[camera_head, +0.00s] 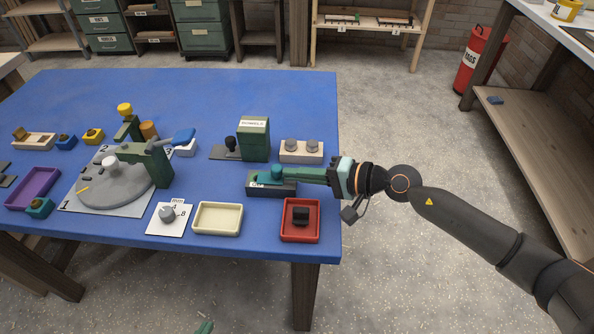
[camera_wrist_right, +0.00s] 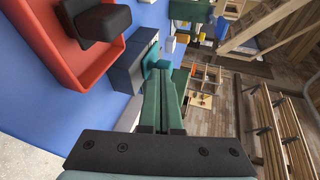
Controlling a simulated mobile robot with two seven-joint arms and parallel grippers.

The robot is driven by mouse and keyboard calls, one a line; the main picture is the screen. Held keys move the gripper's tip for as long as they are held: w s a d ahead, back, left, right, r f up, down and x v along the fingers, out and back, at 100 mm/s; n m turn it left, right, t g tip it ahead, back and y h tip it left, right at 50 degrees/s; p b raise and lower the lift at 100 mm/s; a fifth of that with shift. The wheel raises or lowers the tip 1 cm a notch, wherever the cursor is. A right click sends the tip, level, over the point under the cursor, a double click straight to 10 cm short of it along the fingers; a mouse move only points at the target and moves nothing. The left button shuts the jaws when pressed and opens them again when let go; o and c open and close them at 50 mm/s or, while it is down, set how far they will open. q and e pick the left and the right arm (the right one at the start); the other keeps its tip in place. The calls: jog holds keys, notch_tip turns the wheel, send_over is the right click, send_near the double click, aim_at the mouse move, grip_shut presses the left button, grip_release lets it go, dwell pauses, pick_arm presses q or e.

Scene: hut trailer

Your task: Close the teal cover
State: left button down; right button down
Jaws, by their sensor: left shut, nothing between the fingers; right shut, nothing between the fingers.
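A dark grey box (camera_head: 271,189) stands near the right edge of the blue table. A teal part (camera_head: 275,172), which looks like the teal cover, shows at its top, partly hidden by my right gripper. My right gripper (camera_head: 283,176) is shut and empty, its green fingers reaching left over the box. In the right wrist view, the shut fingertips (camera_wrist_right: 160,74) are close to the teal part (camera_wrist_right: 160,64) and the box (camera_wrist_right: 131,68). I cannot tell whether they touch, or the cover's exact angle. Only the green tip of my left gripper (camera_head: 204,327) shows, low in front of the table.
A red tray (camera_head: 299,236) with a black block and a cream tray (camera_head: 217,219) lie in front of the box. A green box (camera_head: 254,140) and a pale block with two knobs (camera_head: 301,152) stand behind. A green press (camera_head: 150,165) stands left. The back of the table is clear.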

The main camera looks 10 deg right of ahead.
jog(key=shift+w+a+r, duration=0.1)
jog(key=shift+w+a, duration=0.1)
jog(key=shift+a, duration=0.45)
jog(key=shift+w+a, duration=0.15)
jog(key=shift+a, duration=0.6)
jog(key=shift+s, duration=0.1)
